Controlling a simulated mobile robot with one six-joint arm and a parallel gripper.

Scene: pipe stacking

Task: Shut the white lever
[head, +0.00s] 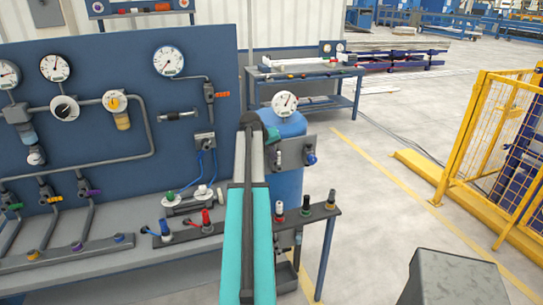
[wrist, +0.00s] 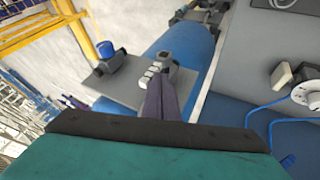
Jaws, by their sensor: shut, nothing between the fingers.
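A small white ribbed piece (wrist: 152,74), which looks like the white lever, shows in the wrist view at the tips of my gripper (wrist: 162,88). It sits on a grey plate (wrist: 124,84) fixed in front of a blue cylinder (wrist: 185,45). My gripper's dark fingers are together with nothing between them. Their tips overlap the lever's dark mount in the picture; I cannot tell whether they touch it. In the head view the plate (head: 296,151) is right of my teal arm, with a small pale piece at its left.
A blue knob (wrist: 105,49) stands on the same plate, left of the lever. A gauge (head: 284,104) tops the cylinder. Small valves (head: 306,208) stand on a bracket below. A blue gauge panel (head: 120,110) fills the left. Open floor and a yellow fence (head: 500,140) lie right.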

